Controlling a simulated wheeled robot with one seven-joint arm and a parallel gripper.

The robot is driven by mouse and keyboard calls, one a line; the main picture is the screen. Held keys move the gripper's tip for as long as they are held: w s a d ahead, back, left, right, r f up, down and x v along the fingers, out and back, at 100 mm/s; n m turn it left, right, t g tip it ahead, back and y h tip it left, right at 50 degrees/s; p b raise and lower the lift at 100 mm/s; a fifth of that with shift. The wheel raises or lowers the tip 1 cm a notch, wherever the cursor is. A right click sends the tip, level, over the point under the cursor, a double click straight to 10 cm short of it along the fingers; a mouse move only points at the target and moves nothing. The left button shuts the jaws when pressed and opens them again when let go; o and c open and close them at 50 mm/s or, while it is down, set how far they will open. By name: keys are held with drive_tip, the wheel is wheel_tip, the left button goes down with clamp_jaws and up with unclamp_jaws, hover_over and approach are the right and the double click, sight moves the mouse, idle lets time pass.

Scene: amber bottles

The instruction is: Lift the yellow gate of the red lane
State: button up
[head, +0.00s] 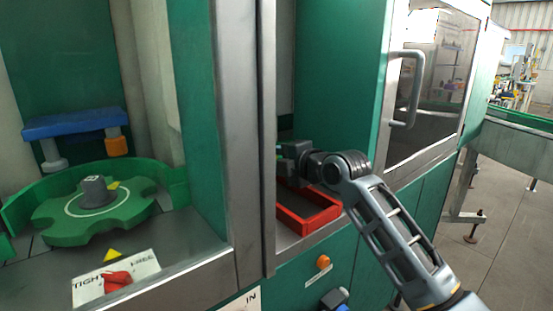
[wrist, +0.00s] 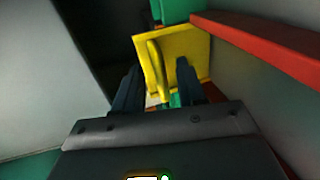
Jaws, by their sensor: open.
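In the wrist view the yellow gate (wrist: 186,50) is a flat plate with a raised yellow handle (wrist: 156,68). My gripper (wrist: 158,78) is open, with one dark finger on each side of the handle. I cannot tell whether either finger touches it. A red rail of the lane (wrist: 265,48) runs along the right of the gate. In the head view the red lane (head: 318,222) lies inside the machine's opening, and my gripper (head: 284,165) reaches in above its far left end. The gate is hidden there.
A grey post (head: 266,130) stands close left of my gripper. A green star wheel (head: 95,212) and a red lever (head: 117,281) are at the left. An orange button (head: 323,262) is below the lane.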

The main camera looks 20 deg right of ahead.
clamp_jaws()
idle(0.3)
idle(0.4)
